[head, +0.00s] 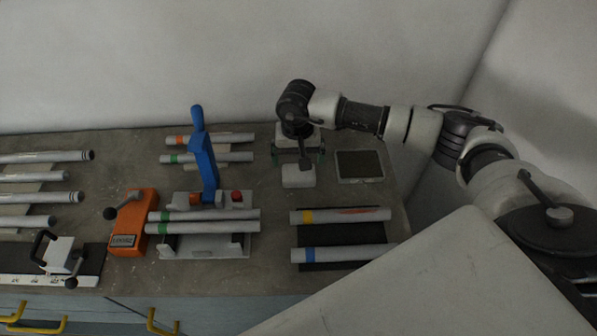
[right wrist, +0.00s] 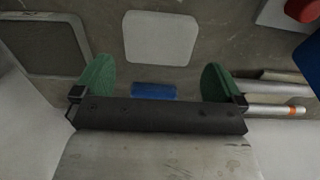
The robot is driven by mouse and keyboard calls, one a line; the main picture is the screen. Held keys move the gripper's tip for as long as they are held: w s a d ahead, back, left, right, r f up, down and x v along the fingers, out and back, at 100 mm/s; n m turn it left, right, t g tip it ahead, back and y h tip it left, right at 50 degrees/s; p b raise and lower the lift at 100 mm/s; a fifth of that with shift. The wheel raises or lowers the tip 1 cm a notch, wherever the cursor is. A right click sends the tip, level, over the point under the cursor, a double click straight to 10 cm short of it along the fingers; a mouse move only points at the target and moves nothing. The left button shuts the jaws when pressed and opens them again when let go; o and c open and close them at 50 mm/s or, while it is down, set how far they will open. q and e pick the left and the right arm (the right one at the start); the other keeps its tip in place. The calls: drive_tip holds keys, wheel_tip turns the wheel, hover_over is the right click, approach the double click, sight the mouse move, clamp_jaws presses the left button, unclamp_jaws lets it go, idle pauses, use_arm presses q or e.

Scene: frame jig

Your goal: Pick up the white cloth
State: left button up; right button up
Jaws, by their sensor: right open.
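The white cloth (head: 298,176) lies flat on the bench as a small folded square with rounded corners. It also shows in the right wrist view (right wrist: 160,38), just beyond the fingertips. My right gripper (head: 302,157) points down above the bench, slightly behind the cloth. Its two green fingers stand wide apart with no cloth between them, and it is open in the right wrist view (right wrist: 157,80). My left gripper is not in view.
A dark, pale-rimmed tray (head: 360,166) lies right of the cloth. A jig with a blue lever (head: 204,165) stands to the left, with tubes (head: 340,215) in front. A small blue object (right wrist: 153,90) shows between the fingers in the right wrist view.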

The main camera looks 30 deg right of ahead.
sight(298, 171)
drive_tip(key=f+p, duration=0.1)
drive_tip(key=f, duration=0.2)
drive_tip(key=f+p, duration=0.1)
drive_tip(key=shift+s+a+f+p, duration=0.1)
drive_tip(key=shift+s+f+p, duration=0.05)
drive_tip(key=shift+s+p, duration=0.25)
drive_tip(key=shift+f, duration=0.45)
drive_tip(key=shift+c, duration=0.3)
drive_tip(key=c, duration=0.6)
drive_tip(key=shift+o, duration=0.2)
drive_tip(key=shift+r, duration=0.15)
